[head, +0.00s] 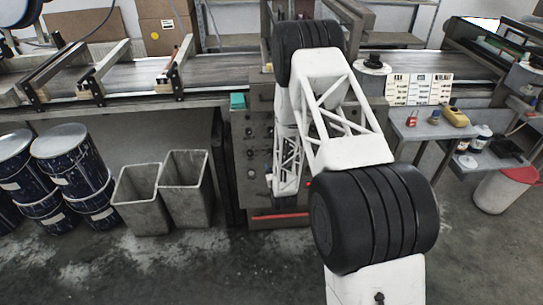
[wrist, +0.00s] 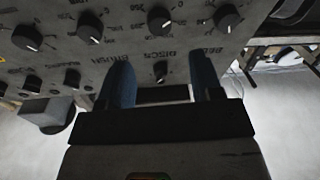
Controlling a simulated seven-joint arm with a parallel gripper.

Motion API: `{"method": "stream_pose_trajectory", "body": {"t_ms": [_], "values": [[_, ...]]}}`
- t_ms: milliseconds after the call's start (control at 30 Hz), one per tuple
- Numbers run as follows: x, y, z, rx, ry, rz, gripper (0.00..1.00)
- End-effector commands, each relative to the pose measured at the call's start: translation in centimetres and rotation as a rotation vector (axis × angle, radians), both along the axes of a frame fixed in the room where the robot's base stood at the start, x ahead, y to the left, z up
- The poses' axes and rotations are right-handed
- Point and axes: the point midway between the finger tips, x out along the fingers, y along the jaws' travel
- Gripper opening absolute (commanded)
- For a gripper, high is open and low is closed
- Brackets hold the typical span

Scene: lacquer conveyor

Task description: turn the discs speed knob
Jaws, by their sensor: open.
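In the wrist view a grey control panel (wrist: 70,57) carries two rows of black knobs with white pointer marks. The lettering appears upside down; one label reads DISCS (wrist: 160,53). It lies between a larger upper-row knob (wrist: 160,19) and a smaller knob (wrist: 160,72) below it; I cannot tell for certain which one it names. My gripper (wrist: 162,75) is open, its two blue fingers pointing toward the panel. The smaller knob appears between the fingertips, with no visible contact. In the head view, my arm covers much of the panel (head: 254,165) and my gripper is hidden.
Other knobs (wrist: 90,26) sit close by on the panel. The conveyor (head: 140,75) runs behind. Two grey bins (head: 187,187) and dark drums (head: 70,160) stand left. A side table (head: 440,128) with small items stands right. Open floor (head: 190,265) lies in front.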

Motion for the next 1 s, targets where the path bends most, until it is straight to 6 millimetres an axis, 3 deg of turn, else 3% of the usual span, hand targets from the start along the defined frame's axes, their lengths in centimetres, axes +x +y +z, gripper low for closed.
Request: {"method": "stream_pose_trajectory", "body": {"t_ms": [467,1000], "values": [[0.6,0.0,0.1,0.0,0.0,0.0,0.59],[5.9,0.5,0.0,0.0,0.001,0.0,0.59]]}}
